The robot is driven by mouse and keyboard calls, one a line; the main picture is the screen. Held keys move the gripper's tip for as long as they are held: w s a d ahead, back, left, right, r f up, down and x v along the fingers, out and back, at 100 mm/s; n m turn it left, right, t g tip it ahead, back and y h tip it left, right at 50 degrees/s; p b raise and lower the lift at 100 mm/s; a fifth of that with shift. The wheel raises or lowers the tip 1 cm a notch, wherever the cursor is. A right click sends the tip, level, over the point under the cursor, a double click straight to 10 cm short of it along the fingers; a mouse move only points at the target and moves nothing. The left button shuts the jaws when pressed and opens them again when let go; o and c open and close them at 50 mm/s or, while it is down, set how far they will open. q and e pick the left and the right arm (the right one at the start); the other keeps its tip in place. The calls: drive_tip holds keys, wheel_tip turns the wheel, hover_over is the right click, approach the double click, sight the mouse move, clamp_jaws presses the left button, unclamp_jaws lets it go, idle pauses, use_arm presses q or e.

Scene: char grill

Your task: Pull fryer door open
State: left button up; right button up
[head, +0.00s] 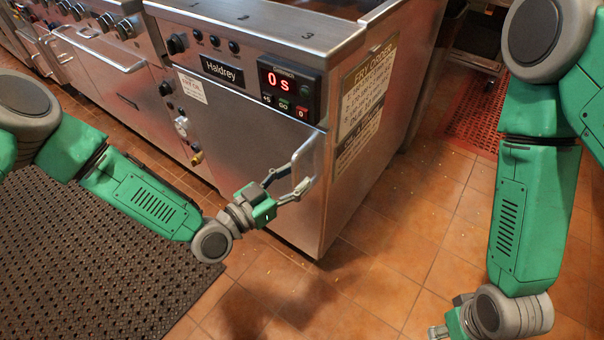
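The fryer door (235,135) is the steel front panel below the red "0 s" display, and it looks closed. My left gripper (311,160) is at the upper right part of the door, near its right edge. Its two fingers are spread apart, one above the other, pointing right. My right gripper (447,330) is low at the bottom edge of the picture, away from the fryer. Its fingers are cut off by the frame.
The fryer's control panel (290,90) is above the door. A stove with knobs (105,22) stands to the left. A dark perforated mat (80,250) covers the floor at left. Tiled floor (400,240) is clear right of the fryer, with a red mat (475,120) further back.

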use_arm(q)
drive_tip(key=shift+w+d+f, duration=0.15)
drive_tip(key=shift+w+d, duration=0.15)
drive_tip(key=shift+w, duration=0.15)
drive_tip(key=shift+w+a, duration=0.1)
drive_tip(key=shift+w, duration=0.15)
drive_tip(key=shift+w+a, duration=0.15)
drive_tip(key=shift+a, duration=0.1)
drive_tip(key=shift+d, duration=0.3)
drive_tip(key=c, duration=0.3)
drive_tip(key=shift+d, duration=0.3)
clamp_jaws()
drive_tip(key=shift+a, duration=0.1)
